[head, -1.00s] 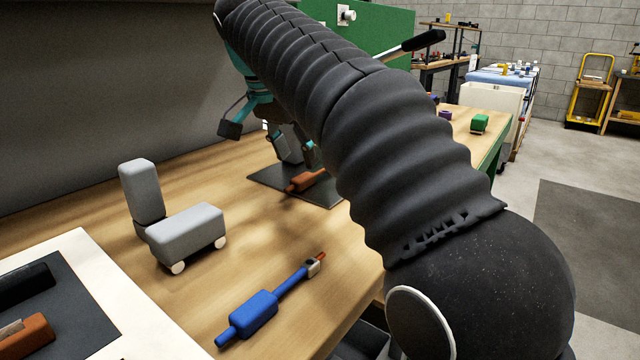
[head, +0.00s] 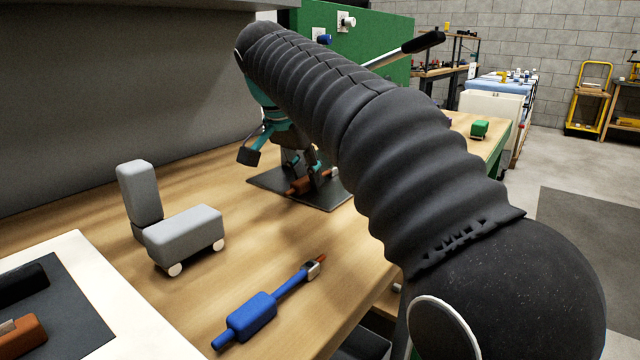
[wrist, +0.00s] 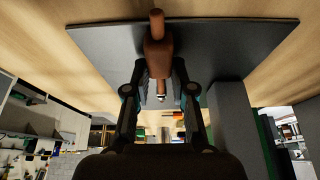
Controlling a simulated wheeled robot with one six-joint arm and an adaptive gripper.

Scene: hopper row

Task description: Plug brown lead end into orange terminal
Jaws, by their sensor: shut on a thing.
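The brown lead end (head: 298,187) lies over a dark mat (head: 262,178) on the wooden bench, partly hidden by the fingers. In the wrist view the brown lead end (wrist: 157,52) has a thick body, a thin tail and a light metal tip. My gripper (head: 312,178) is shut on the brown lead end, with a finger on each side. The gripper also shows in the wrist view (wrist: 158,88). I cannot tell whether the lead end is clear of the mat. I cannot make out an orange terminal in the head view.
A blue lead (head: 252,313) lies at the bench front. A grey L-shaped block (head: 185,235) on white feet stands left. A white-edged tray (head: 130,330) is at lower left. A green panel (head: 375,40) with white and blue fittings stands behind; a green block (head: 479,128) sits far right.

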